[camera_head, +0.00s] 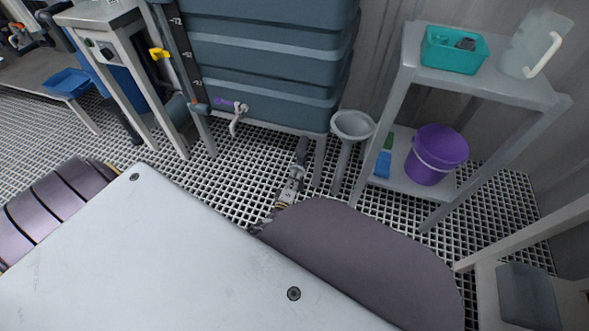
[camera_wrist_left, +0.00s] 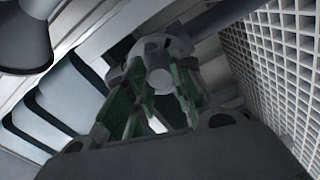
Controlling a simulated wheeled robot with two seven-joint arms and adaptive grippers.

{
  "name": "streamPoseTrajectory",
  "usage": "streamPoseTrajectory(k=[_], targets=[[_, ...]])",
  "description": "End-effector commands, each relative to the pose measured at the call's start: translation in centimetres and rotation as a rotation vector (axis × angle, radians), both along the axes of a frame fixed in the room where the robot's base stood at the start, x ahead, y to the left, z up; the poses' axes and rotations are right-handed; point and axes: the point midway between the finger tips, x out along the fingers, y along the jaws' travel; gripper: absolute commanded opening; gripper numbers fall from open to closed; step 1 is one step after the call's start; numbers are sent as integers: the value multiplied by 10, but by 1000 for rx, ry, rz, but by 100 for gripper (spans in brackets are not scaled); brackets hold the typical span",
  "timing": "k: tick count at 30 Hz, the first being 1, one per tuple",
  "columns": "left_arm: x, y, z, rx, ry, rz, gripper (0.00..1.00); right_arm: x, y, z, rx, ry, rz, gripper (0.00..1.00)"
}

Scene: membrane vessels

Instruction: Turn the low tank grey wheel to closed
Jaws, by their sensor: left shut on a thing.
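The grey wheel (camera_wrist_left: 160,48) is at the end of a dark pipe in the left wrist view, upper middle. It has a round hub and a rim partly hidden by my fingers. My left gripper (camera_wrist_left: 164,88), with green finger pads, is shut on the wheel, one finger on each side. In the head view, the left gripper (camera_head: 290,187) is small, low beneath the tank (camera_head: 265,50) and above the grating. The wheel's turned position cannot be told. My right gripper is not in view.
A grey funnel (camera_head: 352,125) stands right of the gripper. A shelf (camera_head: 490,84) holds a teal box (camera_head: 452,50), a jug and a purple bucket (camera_head: 436,155). A purple-handled tap (camera_head: 237,115) is on the tank front. Grating floor (camera_head: 235,180) is open left of the gripper.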

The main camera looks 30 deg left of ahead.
Motion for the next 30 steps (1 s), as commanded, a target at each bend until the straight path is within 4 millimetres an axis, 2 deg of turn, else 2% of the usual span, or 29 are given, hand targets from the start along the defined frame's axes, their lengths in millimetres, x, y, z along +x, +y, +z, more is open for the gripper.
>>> streamPoseTrajectory(k=[30], targets=[[0, 0, 0, 875, 211, 2, 0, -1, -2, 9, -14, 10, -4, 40]])
